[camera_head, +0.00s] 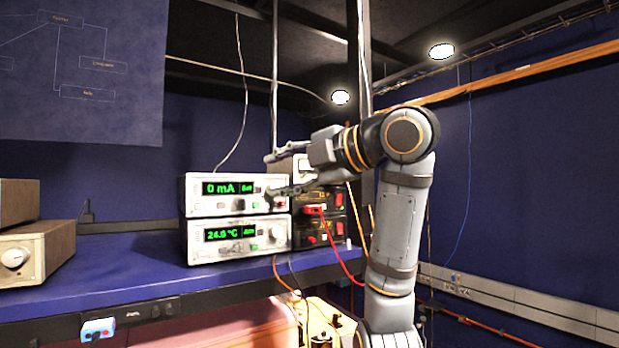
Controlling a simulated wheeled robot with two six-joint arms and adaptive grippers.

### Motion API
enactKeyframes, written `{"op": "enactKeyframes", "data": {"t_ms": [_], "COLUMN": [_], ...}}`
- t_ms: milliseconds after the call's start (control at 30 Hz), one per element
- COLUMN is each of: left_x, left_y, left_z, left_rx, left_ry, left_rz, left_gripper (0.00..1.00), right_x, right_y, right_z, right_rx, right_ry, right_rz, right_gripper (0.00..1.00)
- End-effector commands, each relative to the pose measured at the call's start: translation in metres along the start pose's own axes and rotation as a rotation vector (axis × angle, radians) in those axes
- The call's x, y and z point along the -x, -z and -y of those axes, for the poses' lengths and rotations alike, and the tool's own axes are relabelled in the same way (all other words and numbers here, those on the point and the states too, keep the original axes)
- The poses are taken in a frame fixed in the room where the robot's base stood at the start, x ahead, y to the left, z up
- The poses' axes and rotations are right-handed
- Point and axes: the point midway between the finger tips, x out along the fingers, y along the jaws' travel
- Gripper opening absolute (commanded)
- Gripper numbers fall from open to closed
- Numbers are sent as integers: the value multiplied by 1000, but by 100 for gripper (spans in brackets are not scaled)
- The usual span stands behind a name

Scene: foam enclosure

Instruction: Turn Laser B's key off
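My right gripper (270,174) reaches in from the right with its two fingers apart, one above the other. It is in front of the right part of the upper white instrument (225,206), whose green display reads 0 mA. A lower white instrument (215,253) reads about 24.6 °C and has a round knob (277,233) at its right. Black boxes with red switches (339,199) stand to their right, partly hidden by the gripper and arm. I cannot make out a key or a Laser B label. My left gripper is not in view.
The instruments stand on a blue shelf (130,270). Brown boxes (35,250) stand at the left, and the shelf between is clear. A red cable (340,258) hangs from the black boxes. A metal post (365,60) rises behind my arm.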

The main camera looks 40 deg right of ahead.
Motion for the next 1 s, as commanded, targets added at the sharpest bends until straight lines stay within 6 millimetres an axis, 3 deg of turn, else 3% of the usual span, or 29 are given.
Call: {"op": "enactKeyframes", "data": {"t_ms": [200, 300, 567, 833, 1000], "left_x": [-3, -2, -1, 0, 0], "left_y": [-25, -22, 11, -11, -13], "left_z": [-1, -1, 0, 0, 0], "left_rx": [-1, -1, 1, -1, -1], "left_ry": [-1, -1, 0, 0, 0], "left_rz": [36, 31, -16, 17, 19], "left_gripper": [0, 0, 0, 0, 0], "right_x": [16, 24, 44, 56, 56], "right_y": [-1, -1, -1, 0, 0], "right_z": [6, 8, 12, 16, 16], "right_rx": [-1, -1, -1, -1, -1], "right_ry": [6, 7, 8, 10, 11], "right_rz": [0, -1, -1, -4, -5], "right_gripper": [43, 43, 43, 43, 43]}}
